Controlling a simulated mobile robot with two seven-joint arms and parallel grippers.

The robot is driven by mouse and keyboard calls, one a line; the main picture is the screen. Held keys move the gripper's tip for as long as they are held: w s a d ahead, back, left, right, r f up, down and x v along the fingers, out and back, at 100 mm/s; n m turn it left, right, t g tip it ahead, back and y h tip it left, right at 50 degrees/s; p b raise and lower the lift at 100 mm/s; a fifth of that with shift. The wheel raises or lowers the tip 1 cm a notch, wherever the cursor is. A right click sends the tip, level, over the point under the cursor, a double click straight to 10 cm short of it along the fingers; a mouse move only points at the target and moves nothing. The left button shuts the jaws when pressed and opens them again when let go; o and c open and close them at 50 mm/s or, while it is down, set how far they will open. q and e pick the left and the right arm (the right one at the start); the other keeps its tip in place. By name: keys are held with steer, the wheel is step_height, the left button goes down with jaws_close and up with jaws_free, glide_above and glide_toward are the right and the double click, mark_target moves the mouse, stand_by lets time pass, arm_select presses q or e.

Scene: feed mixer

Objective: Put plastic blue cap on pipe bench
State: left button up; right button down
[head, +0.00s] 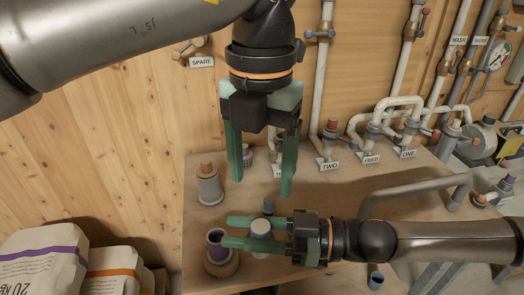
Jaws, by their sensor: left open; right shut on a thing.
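The wooden pipe bench (335,200) spans the middle and right, with pipes along its back. A small blue cup-shaped piece (375,280), possibly the blue cap, shows at the lower right below my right arm. Another small dark-blue piece (268,206) sits just behind the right gripper's upper finger, partly hidden. My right gripper (238,232) comes in from the right, low over the bench, shut on a pale grey cylinder (260,228). My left gripper (262,187) points down from above, its green fingers spread and empty, above and behind the right one.
A grey orange-topped post (209,187) stands at the bench's left. Sacks (45,262) lie at lower left.

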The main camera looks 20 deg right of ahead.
mark_target(262, 225)
arm_select(q)
step_height(262, 225, down, 9)
steer(key=shift+f, duration=0.1)
stand_by(0.4)
steer(key=shift+d, duration=0.1)
jaws_close()
stand_by(0.3)
arm_select(e)
steer(key=shift+c, duration=2.2)
jaws_free()
